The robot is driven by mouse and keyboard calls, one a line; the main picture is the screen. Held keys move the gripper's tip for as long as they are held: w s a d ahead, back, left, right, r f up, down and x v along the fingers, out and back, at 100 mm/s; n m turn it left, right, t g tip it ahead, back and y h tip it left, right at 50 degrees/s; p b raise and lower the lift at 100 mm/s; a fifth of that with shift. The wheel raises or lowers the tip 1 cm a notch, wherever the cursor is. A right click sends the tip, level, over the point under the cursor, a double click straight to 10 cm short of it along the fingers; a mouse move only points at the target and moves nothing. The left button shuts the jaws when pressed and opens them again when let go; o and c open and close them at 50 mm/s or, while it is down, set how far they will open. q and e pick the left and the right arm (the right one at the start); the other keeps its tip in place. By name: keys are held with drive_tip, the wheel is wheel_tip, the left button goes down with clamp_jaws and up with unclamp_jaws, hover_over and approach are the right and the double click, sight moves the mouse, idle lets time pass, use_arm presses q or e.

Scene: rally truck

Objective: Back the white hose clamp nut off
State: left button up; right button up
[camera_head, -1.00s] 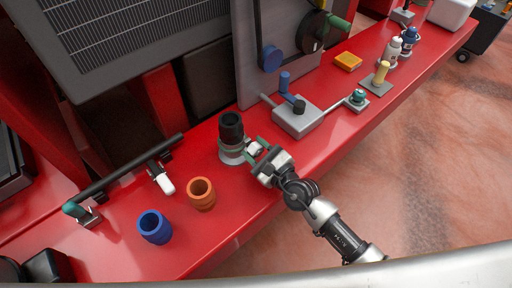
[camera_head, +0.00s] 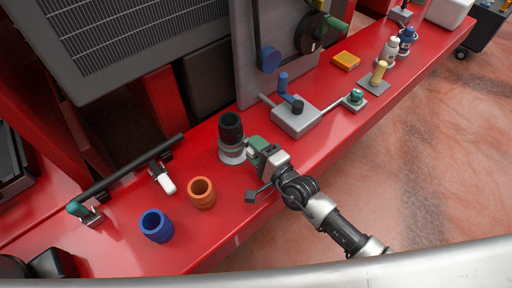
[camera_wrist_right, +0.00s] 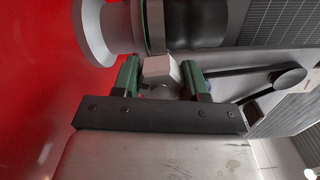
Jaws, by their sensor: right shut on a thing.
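The black hose stub (camera_head: 231,127) stands upright on the red bench, with a greyish clamp band (camera_head: 230,146) around its lower part and a pale base below. In the right wrist view the hose (camera_wrist_right: 195,22) crosses the top of the picture. The white nut (camera_wrist_right: 158,69) sits between the two green fingers there, against the clamp's side. My right gripper (camera_head: 257,149) is at the right side of the clamp and shut on the nut, which it hides in the head view. My left gripper is not in view.
An orange cup (camera_head: 201,192) and a blue cup (camera_head: 156,226) stand on the red bench (camera_head: 205,245). A black pipe with a white-handled lever (camera_head: 164,179) lies left of the clamp. A grey block with a blue lever (camera_head: 296,117) stands to the right.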

drive_tip(key=n, duration=0.6)
drive_tip(key=shift+r, duration=0.2)
idle(0.5)
drive_tip(key=o, duration=0.5)
drive_tip(key=shift+w, duration=0.1)
drive_tip(key=o, duration=0.4)
drive_tip(key=shift+w+a+f+n, duration=0.1)
drive_tip(key=shift+a+n, duration=0.05)
drive_tip(key=shift+n, duration=0.15)
drive_tip(key=shift+o, duration=0.2)
drive_tip(key=b+v, duration=0.2)
drive_tip(key=v, duration=0.7)
drive_tip(key=shift+s+d+f, duration=0.15)
drive_tip(key=shift+s+d, duration=0.05)
drive_tip(key=shift+s, duration=0.05)
drive_tip(key=shift+s+d, duration=0.35)
drive_tip(key=shift+s, duration=0.15)
